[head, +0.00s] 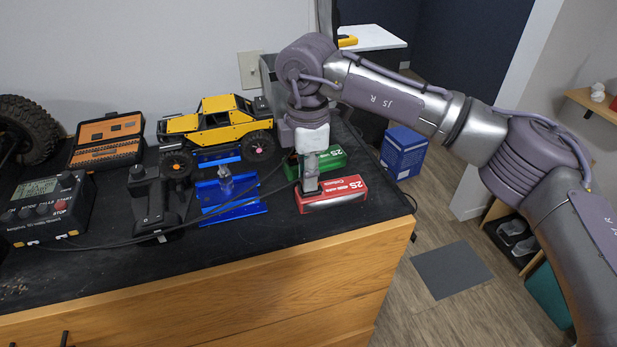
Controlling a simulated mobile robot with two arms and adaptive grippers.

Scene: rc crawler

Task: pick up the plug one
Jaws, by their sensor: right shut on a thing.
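My right gripper (310,186) points down at the left end of a red 2S battery pack (338,194). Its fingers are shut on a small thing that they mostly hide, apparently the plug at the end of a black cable. The black cable (225,208) runs from the charger (48,207) across the table to the fingers. I cannot tell whether the plug touches the red pack. A green 2S pack (328,158) lies just behind the red one. My left gripper is not in view.
A yellow crawler (217,128) stands behind blue stands (232,198). A black transmitter (160,200) and an open orange tool case (107,140) are to the left. The wooden cabinet's (240,290) edge is close to the red pack. The black top's front strip is mostly clear.

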